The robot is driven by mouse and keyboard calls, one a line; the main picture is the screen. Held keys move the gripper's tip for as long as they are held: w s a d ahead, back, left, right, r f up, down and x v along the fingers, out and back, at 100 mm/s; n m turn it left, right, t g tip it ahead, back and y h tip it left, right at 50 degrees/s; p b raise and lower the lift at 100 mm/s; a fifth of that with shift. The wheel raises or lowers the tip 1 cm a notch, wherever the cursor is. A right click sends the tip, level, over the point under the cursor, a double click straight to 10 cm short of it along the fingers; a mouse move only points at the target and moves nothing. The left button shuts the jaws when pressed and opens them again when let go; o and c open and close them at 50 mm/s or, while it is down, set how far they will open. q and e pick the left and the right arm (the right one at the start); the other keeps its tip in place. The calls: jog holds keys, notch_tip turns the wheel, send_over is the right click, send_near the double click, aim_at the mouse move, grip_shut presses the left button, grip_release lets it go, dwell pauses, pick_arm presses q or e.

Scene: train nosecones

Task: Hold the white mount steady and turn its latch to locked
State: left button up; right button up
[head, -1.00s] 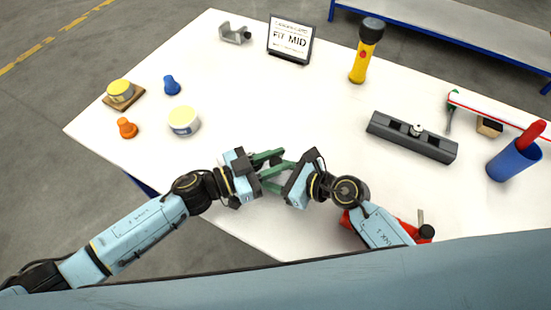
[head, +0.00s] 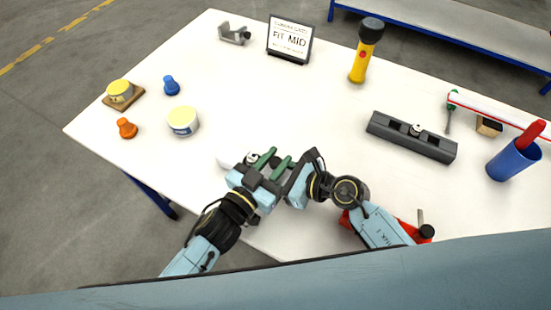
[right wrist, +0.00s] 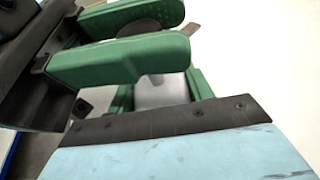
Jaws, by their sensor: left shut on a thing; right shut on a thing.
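The white mount (head: 228,161) lies near the table's front edge in the head view, mostly hidden behind my grippers. A small dark and silver round part (head: 252,158) shows on it. My left gripper (head: 272,160) reaches over it from the front with green fingers. In the right wrist view, these fingers close around a grey-brown piece (right wrist: 138,28), which looks like the latch. My right gripper (right wrist: 160,88) is shut on a pale part of the mount (right wrist: 162,90). The latch's exact angle cannot be told.
A white tub (head: 183,121), an orange peg (head: 127,128) and a blue peg (head: 171,85) stand at left. A dark grey rail block (head: 411,137) and a blue cup (head: 513,160) stand at right. A red object (head: 412,230) lies beside my right forearm. The table's middle is clear.

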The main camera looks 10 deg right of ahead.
dwell(0.3)
pick_arm(q)
jog(key=o, duration=1)
jog(key=v, duration=1.2)
